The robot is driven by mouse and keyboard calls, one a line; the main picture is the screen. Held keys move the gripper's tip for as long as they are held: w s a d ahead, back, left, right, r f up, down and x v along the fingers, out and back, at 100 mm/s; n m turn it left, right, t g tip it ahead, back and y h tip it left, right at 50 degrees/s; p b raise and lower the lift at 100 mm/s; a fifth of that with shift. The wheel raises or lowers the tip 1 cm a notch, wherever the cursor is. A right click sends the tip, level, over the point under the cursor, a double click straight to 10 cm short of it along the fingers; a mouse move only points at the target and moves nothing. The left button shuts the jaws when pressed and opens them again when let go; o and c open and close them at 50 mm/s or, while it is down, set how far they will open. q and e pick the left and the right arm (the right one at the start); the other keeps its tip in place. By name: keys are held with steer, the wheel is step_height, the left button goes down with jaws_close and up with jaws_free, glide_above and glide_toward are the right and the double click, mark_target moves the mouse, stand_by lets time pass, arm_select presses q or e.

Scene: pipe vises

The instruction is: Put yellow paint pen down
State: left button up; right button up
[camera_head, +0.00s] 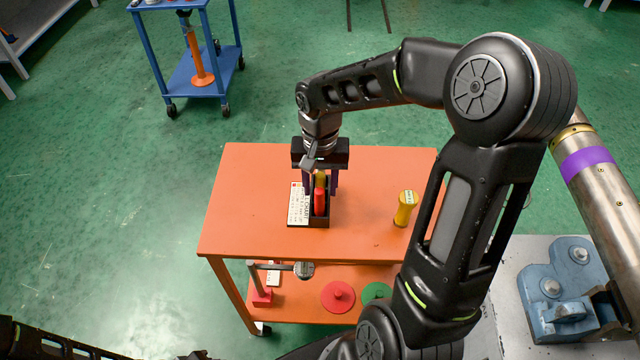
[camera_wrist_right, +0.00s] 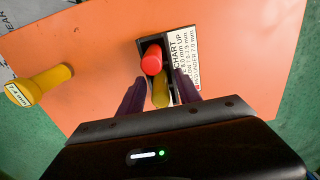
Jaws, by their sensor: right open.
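The yellow paint pen (camera_wrist_right: 160,97) stands in a small black holder (camera_wrist_right: 143,46), next to a red pen (camera_wrist_right: 151,64). In the head view the yellow pen (camera_head: 320,178) is partly hidden by my wrist, behind the red pen (camera_head: 319,200). My right gripper (camera_wrist_right: 161,90) is open, its purple fingers on either side of the yellow pen with visible gaps. It points down over the holder in the head view (camera_head: 321,183). The pen's lower end is hidden inside the holder. My left gripper is out of view; only part of an arm shows at lower left.
The holder stands on an orange cart (camera_head: 255,190) beside a white chart card (camera_head: 299,204). A yellow labelled object (camera_head: 404,208) stands at the cart's right. Red (camera_head: 338,296) and green discs lie on the lower shelf. A blue vise (camera_head: 570,285) is at right. The cart top's left is clear.

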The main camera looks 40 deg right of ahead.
step_height(320, 180, up, 12)
steer(key=shift+f, duration=0.1)
stand_by(1.0)
